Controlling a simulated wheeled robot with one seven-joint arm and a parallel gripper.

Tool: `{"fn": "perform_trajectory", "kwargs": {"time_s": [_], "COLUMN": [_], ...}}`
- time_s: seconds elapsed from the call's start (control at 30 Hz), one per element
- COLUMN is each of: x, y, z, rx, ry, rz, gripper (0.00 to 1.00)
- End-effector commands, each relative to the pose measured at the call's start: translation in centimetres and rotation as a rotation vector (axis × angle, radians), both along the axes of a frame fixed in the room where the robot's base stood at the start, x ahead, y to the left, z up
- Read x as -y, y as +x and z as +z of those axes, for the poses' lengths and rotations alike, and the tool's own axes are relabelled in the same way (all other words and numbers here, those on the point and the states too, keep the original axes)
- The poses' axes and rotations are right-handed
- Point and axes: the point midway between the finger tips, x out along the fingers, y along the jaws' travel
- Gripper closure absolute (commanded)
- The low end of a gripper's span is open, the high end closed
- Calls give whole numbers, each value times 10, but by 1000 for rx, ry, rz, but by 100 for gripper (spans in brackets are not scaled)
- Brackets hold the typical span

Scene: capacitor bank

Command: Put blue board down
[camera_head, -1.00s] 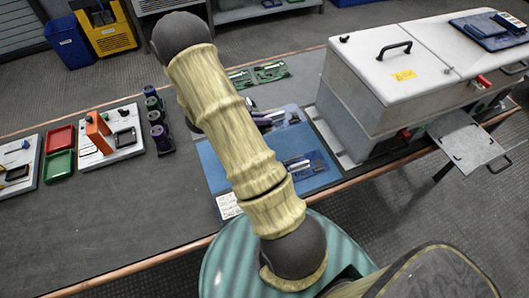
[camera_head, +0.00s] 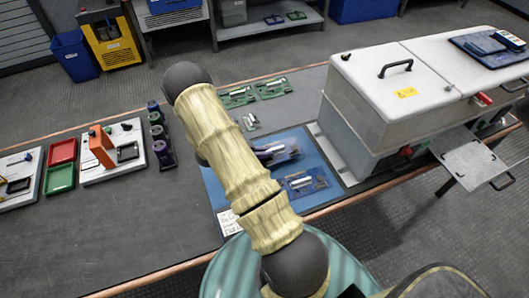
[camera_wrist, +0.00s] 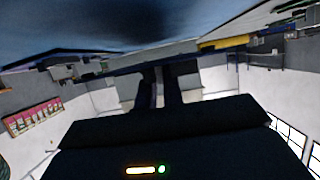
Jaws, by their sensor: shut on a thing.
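My gripper (camera_head: 268,151) shows partly behind my arm, over the blue mat (camera_head: 321,149). It is shut on a blue board (camera_head: 288,153), a thin bluish plate that appears close above the mat; I cannot tell whether it touches. Another blue board (camera_head: 308,182) with pale parts lies flat on the mat's front right. In the wrist view the two dark fingers (camera_wrist: 158,88) stand close together at the middle. A blurred dark blue area (camera_wrist: 120,22) fills the top there. My arm hides the mat's left middle part.
Green boards (camera_head: 271,88) lie behind the mat. A large white-lidded machine (camera_head: 370,95) stands to the right. Dark spools (camera_head: 160,140), a red tray (camera_head: 62,152), a green tray (camera_head: 59,179) and white fixtures (camera_head: 115,155) stand left. The bench's front left is clear.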

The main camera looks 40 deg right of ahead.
Motion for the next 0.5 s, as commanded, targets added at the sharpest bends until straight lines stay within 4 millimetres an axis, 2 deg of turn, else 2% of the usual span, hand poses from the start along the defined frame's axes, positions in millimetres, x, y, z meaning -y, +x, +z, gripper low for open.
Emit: {"fn": "perform_trajectory", "kwargs": {"time_s": [0.5], "x": [0], "y": [0], "z": [-9], "rx": [1], "ry": [-1], "rz": [1], "gripper": [100]}}
